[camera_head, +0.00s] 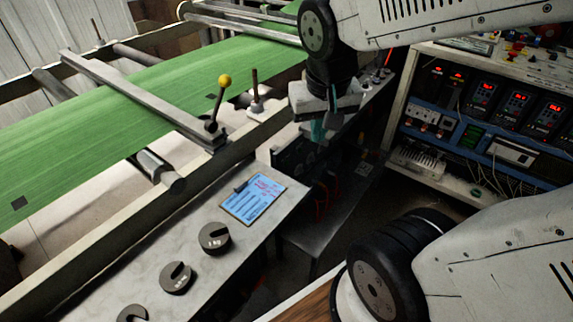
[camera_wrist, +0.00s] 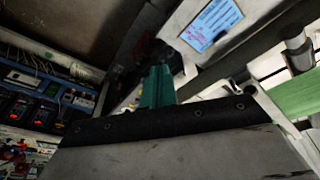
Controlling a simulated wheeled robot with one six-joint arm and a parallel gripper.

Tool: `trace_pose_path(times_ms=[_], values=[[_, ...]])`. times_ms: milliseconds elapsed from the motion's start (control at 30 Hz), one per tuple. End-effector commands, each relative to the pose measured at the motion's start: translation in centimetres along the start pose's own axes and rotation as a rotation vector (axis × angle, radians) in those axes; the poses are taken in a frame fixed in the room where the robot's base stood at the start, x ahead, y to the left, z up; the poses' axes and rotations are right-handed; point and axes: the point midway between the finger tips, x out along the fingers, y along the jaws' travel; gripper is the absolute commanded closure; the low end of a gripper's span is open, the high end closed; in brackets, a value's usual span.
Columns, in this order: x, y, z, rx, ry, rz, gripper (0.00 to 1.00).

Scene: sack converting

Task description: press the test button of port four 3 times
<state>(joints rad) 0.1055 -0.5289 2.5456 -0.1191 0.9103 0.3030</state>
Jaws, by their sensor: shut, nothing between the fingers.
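My gripper (camera_head: 318,131) points down in the head view, its teal fingers together and empty. In the wrist view the same teal fingers (camera_wrist: 157,85) show closed at the centre. Below and beside them in the head view is a dark panel (camera_head: 291,163) at the end of the pale bench, with red cables hanging near it. I cannot make out port labels or a test button on it. The fingers overlap part of this panel in the head view. Whether they touch it I cannot tell.
A blue-printed sheet (camera_head: 252,198) and slotted round weights (camera_head: 215,238) lie on the pale bench (camera_head: 188,232). A green web (camera_head: 110,125) runs behind, with a yellow-knobbed lever (camera_head: 224,81). A rack of red-lit display units (camera_head: 515,104) stands right.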

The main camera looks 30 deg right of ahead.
Motion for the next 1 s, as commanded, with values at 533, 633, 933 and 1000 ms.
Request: trace_pose_path(times_ms=[533, 633, 933, 1000], values=[[22.5, 6.9, -12.9, 0.84, 0.235, -0.139, 1.0], [26.7, 7.5, -12.9, 0.996, 0.23, -0.24, 1.0], [35.4, 7.5, -10.3, 1.432, 0.115, -0.563, 1.0], [36.4, 7.3, -9.7, 1.496, 0.086, -0.616, 1.0]])
